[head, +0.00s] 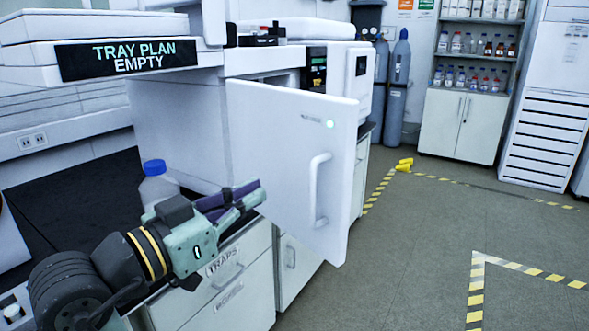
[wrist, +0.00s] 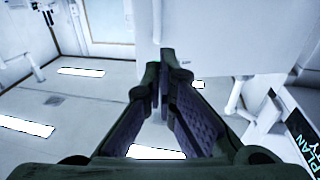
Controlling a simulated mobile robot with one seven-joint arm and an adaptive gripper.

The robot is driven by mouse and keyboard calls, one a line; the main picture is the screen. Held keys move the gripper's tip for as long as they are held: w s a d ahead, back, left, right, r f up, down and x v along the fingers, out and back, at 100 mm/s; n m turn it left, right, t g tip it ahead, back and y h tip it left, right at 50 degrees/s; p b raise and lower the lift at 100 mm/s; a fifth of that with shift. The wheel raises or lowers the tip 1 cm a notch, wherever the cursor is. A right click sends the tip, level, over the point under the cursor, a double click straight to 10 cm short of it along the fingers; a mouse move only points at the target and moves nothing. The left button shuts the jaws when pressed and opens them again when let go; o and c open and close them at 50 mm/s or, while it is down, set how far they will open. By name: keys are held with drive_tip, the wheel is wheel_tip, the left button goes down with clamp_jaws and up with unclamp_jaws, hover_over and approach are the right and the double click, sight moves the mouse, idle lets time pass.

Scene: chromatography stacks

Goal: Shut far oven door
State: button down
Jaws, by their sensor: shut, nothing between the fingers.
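A white oven door (head: 285,150) stands open in the head view, swung out from its white cabinet into the room. Its vertical bar handle (head: 317,190) and a small light are on the face towards me. My gripper (head: 252,192) is shut and empty, in front of the lower left of the door in the picture. I cannot tell whether the fingertips touch the door. In the wrist view my shut fingers (wrist: 164,62) point towards a white surface. The oven's inside is hidden behind the door.
A bottle with a blue cap (head: 157,185) stands on the dark bench just behind my gripper. Drawers (head: 235,270) lie below the bench. A sign reading TRAY PLAN EMPTY (head: 125,58) hangs at upper left. The grey floor (head: 420,240) right of the door is clear.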

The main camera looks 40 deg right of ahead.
drive_tip(key=p+x, duration=0.2)
drive_tip(key=x, duration=0.8)
drive_tip(key=shift+d, duration=0.4)
drive_tip(key=shift+w+d, duration=0.1)
